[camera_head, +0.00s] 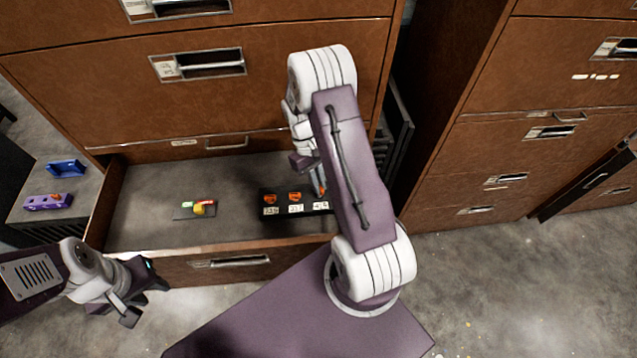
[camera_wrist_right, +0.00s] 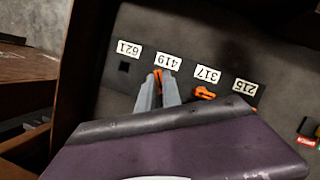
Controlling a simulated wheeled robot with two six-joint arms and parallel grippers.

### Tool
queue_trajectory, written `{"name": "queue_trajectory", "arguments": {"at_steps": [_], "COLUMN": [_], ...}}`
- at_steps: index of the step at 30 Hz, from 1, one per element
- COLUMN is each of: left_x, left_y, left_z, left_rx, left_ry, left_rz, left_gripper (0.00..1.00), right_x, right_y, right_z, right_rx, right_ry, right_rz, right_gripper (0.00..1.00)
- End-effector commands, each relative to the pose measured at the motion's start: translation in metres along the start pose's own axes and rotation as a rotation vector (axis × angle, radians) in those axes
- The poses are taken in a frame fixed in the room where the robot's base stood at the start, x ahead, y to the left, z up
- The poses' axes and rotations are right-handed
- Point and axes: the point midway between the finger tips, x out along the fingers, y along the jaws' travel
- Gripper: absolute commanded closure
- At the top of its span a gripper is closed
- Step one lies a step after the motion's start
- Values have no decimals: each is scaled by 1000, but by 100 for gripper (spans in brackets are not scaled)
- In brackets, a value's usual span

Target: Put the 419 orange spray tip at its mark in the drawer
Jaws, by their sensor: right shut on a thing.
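A black strip (camera_head: 264,193) lies in the open drawer (camera_head: 150,240), with number labels 215, 317 and 419 showing. My right gripper (camera_head: 319,186) is over the strip at the 419 label (camera_head: 321,206). In the right wrist view, the gripper (camera_wrist_right: 159,84) is shut on the orange 419 spray tip (camera_wrist_right: 158,75), right beside the 419 label (camera_wrist_right: 168,61). The fingers hide most of the tip; whether it is seated cannot be told. My left gripper (camera_head: 143,296) is open and empty in front of the drawer.
Orange tips stand at 317 (camera_wrist_right: 204,93) and 215 (camera_head: 270,198). The 621 place (camera_wrist_right: 124,67) shows a bare dark square. A small dark plate with a yellow piece (camera_head: 199,209) lies left in the drawer. A purple block (camera_head: 48,202) and blue holder (camera_head: 66,168) stand on a side surface.

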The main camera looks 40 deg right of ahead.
Motion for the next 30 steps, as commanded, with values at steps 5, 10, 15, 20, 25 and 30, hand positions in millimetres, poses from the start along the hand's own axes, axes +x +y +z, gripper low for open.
{"name": "queue_trajectory", "arguments": {"at_steps": [5,10,15,20,25,30], "left_x": [0,0,2,5,7,10], "left_y": [0,0,0,0,0,0], "left_z": [0,0,0,0,1,1], "left_rx": [0,0,0,0,0,0], "left_ry": [0,0,0,0,0,0], "left_rz": [0,0,0,0,0,0], "left_gripper": [64,64,64,64,64,64], "right_x": [0,0,3,7,10,14], "right_y": [0,0,0,0,0,0], "right_z": [0,0,-1,-2,-4,-6], "right_rx": [0,0,0,0,0,0], "right_ry": [0,0,0,0,1,1], "right_rz": [0,0,0,0,0,0], "right_gripper": [100,100,100,100,100,100]}}
